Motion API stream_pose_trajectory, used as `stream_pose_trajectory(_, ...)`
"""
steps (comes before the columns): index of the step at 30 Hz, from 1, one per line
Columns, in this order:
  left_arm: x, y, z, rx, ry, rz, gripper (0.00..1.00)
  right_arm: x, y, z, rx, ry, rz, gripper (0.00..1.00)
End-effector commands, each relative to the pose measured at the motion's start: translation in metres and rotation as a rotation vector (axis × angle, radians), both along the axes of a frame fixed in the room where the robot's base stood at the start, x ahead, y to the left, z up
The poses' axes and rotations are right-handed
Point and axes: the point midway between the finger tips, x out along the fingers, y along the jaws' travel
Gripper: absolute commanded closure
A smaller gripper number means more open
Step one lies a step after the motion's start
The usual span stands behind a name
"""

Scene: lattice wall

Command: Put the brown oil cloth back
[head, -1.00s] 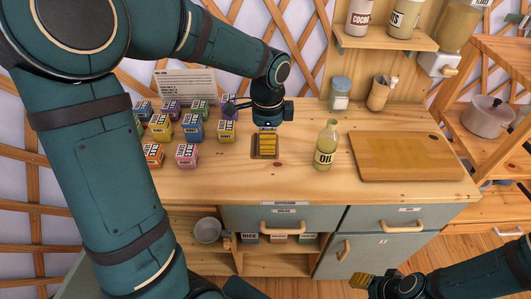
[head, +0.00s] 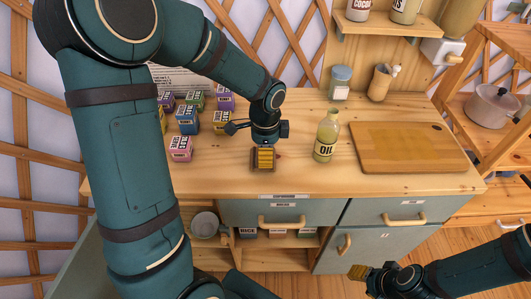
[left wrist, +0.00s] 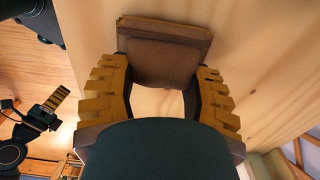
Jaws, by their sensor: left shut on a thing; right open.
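The brown oil cloth (head: 255,167) is a small, flat folded piece near the front of the wooden counter, left of the oil bottle (head: 325,137). My left gripper (head: 264,158) points down over it and hides much of it. In the left wrist view the cloth (left wrist: 165,50) sits between the two yellow fingers (left wrist: 163,92), and the gripper is shut on it. I cannot tell whether the cloth touches the counter. My right gripper (head: 358,272) is open and empty, low in front of the cabinet. It also shows in the left wrist view (left wrist: 60,97).
Several small coloured boxes (head: 187,120) stand left of my left gripper. A cutting board (head: 408,148) lies at the right. A blue-lidded jar (head: 339,83) and a utensil cup (head: 380,84) stand behind. The front edge of the counter is clear.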

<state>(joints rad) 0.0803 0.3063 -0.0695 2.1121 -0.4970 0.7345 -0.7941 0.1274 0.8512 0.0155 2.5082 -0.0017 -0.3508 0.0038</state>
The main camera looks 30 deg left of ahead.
Motion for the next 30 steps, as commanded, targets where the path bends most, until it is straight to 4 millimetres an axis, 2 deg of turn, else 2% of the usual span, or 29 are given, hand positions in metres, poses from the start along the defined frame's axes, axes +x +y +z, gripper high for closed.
stream_pose_trajectory(10,0.000,0.000,-0.003,0.000,-0.001,0.001,0.83,0.000,0.000,-0.002,0.000,-0.001,0.000,0.53)
stream_pose_trajectory(11,0.000,0.000,-0.004,0.000,-0.001,0.001,0.42,0.001,0.000,-0.002,0.000,-0.001,0.000,0.53)
stream_pose_trajectory(13,0.000,0.000,-0.003,0.000,-0.001,0.001,0.18,0.000,0.000,-0.002,0.000,-0.001,0.000,0.53)
stream_pose_trajectory(23,0.000,0.000,-0.002,0.000,-0.001,0.001,0.18,0.000,0.000,-0.001,0.000,-0.001,0.000,0.53)
stream_pose_trajectory(26,0.000,0.000,0.005,0.000,-0.002,0.001,0.18,0.000,0.000,0.002,0.000,0.000,0.000,0.53)
stream_pose_trajectory(30,0.001,0.000,0.027,-0.001,-0.004,0.003,0.18,-0.001,0.000,0.009,0.000,0.003,0.001,0.53)
